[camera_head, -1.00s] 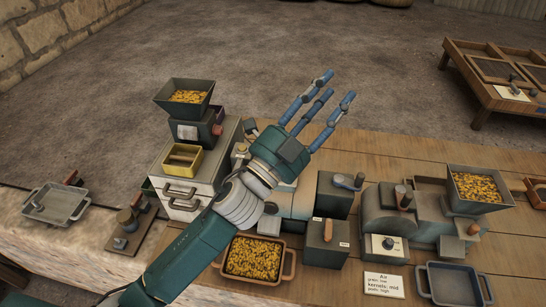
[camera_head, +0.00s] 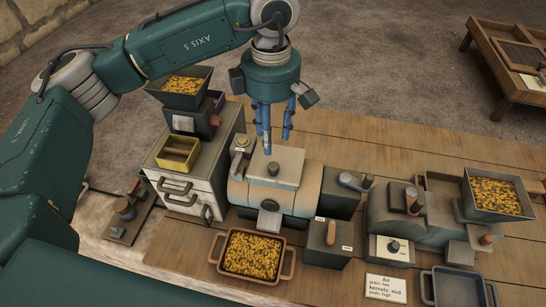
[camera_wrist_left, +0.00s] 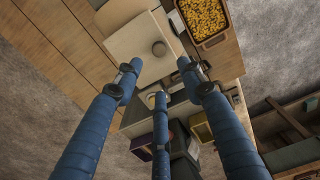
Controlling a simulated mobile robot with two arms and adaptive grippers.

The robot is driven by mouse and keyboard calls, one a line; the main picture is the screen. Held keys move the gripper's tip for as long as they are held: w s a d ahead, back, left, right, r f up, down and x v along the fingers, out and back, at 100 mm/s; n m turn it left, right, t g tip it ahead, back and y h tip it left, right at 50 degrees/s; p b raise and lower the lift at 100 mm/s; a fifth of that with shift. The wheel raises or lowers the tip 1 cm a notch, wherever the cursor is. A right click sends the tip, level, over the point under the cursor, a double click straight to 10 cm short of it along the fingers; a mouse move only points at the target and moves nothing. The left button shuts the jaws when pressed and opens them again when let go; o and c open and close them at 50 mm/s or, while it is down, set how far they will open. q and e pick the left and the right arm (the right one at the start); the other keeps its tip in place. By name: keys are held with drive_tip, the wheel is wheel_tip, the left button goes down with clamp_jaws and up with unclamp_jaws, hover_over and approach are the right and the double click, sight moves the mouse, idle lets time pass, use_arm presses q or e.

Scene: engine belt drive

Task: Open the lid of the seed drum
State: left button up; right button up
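The seed drum (camera_head: 307,190) is a pale, rounded horizontal body on the wooden bench. Its flat lid (camera_head: 290,160) lies closed on top, with a small round knob (camera_head: 273,168). In the left wrist view the lid (camera_wrist_left: 133,38) is a pale plate with the knob (camera_wrist_left: 158,48) near its edge. My left gripper (camera_head: 270,138) points down above the lid's back part, its blue fingers apart and empty. In the wrist view the fingers (camera_wrist_left: 158,78) are spread, with the knob beyond them; I cannot tell whether any finger touches the lid. My right gripper is not in view.
A hopper of grain (camera_head: 185,84) and a drawer cabinet (camera_head: 180,190) stand left of the drum. A grain tray (camera_head: 250,255) lies in front. A dark block with a crank (camera_head: 340,190) stands close at right. The bench behind is clear.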

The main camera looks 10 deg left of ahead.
sight(272, 165)
use_arm(q)
wheel_tip(272, 165, down, 9)
drive_tip(key=p, duration=0.3)
drive_tip(key=shift+s+d+f+p, duration=0.1)
drive_tip(key=shift+f+p, duration=0.05)
drive_tip(key=shift+p, duration=0.25)
drive_tip(key=shift+f, duration=0.55)
drive_tip(key=shift+c, duration=0.2)
clamp_jaws()
